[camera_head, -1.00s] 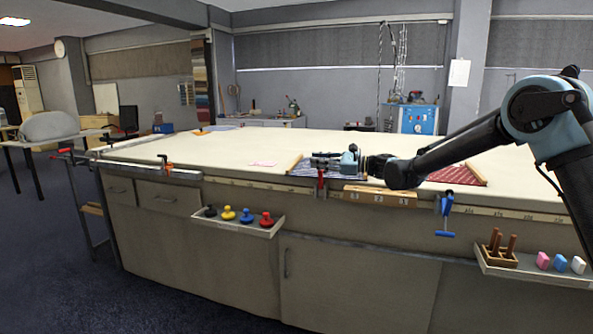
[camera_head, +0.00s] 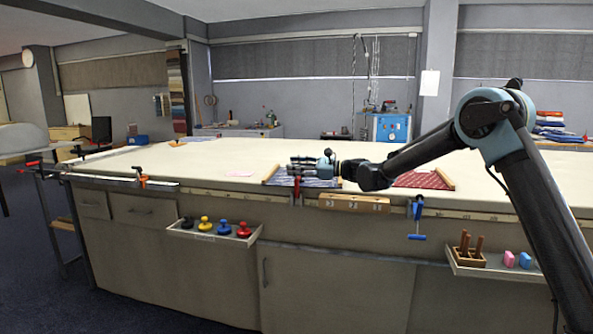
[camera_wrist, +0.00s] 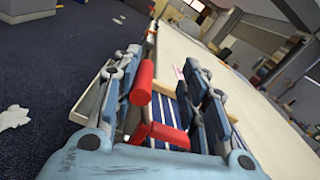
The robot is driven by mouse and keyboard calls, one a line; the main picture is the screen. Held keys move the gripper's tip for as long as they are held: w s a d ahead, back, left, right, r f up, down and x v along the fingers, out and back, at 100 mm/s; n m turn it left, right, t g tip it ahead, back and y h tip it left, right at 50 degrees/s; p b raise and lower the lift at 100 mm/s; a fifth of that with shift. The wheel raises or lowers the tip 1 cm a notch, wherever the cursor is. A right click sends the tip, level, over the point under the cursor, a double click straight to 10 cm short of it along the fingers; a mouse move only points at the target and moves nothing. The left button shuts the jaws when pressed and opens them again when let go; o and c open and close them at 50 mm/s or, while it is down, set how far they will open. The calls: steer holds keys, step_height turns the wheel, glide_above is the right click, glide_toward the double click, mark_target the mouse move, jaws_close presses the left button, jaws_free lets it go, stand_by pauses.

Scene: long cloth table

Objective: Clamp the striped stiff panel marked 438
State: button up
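A blue-and-white striped panel (camera_head: 279,178) lies at the table's front edge, with a wooden strip along its left side. No number is readable on it. A red clamp (camera_head: 297,187) stands at the edge in front of it. My gripper (camera_head: 291,166) is above the panel, pointing left, just behind the clamp. In the wrist view my gripper (camera_wrist: 166,68) has its fingers spread, with the red clamp (camera_wrist: 142,82) between them, nearer the left finger. A gap shows to the right finger, and the stripes (camera_wrist: 180,108) show beyond. Contact with the clamp cannot be told.
A red patterned panel (camera_head: 422,180) lies to the right. A numbered wooden block (camera_head: 354,203) and a blue clamp (camera_head: 417,214) are at the front edge. The table's middle (camera_head: 230,152) is mostly clear.

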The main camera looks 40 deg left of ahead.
steer(key=shift+w+d+f, duration=0.1)
steer(key=shift+d+f, duration=0.15)
stand_by(0.4)
steer(key=v, duration=1.1)
steer(key=shift+d, duration=0.35)
steer(key=shift+r, duration=0.1)
